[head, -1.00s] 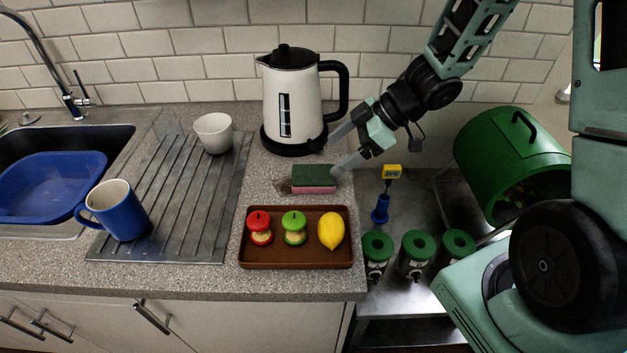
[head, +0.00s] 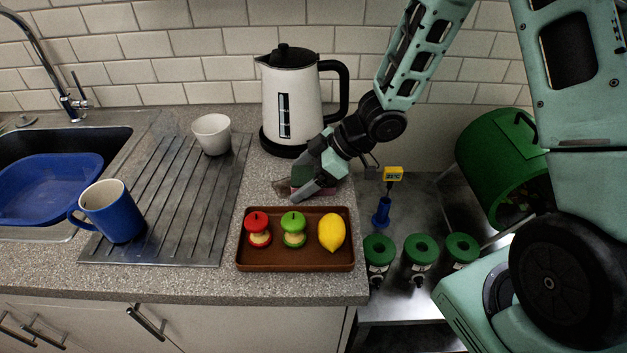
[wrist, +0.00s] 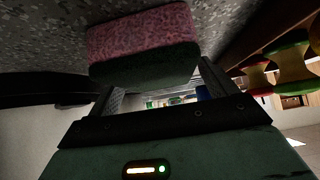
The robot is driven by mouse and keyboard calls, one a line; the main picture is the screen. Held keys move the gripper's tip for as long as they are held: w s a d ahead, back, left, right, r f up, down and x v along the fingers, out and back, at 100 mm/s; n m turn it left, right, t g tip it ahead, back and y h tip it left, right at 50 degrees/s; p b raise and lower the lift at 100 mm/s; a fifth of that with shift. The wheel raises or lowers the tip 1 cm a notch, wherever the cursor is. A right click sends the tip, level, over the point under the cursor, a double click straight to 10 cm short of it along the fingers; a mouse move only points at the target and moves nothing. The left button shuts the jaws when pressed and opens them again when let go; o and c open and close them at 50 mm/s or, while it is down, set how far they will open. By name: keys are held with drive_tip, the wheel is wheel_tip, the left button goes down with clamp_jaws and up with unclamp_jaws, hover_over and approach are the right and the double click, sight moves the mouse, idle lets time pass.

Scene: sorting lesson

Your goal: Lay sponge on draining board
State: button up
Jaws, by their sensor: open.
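The sponge (head: 301,174), green on one face and pink on the other, lies on the counter in front of the kettle and is partly hidden by my gripper. My gripper (head: 297,182) is open, low over the counter, with one finger on the far side of the sponge and one on the near side. In the wrist view the sponge (wrist: 145,42) shows at and just beyond the two fingertips; I cannot tell whether either touches it. The grey ridged draining board (head: 185,205) lies to the left, beside the sink.
A blue mug (head: 112,212) and a white cup (head: 212,134) stand on the draining board, with bare ridges between them. The kettle (head: 290,100) stands close behind my gripper. A brown tray (head: 295,266) with two apple cores and a lemon (head: 331,232) lies close in front.

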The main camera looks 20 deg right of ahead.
drive_tip(key=c, duration=1.1)
drive_tip(key=shift+c, duration=0.2)
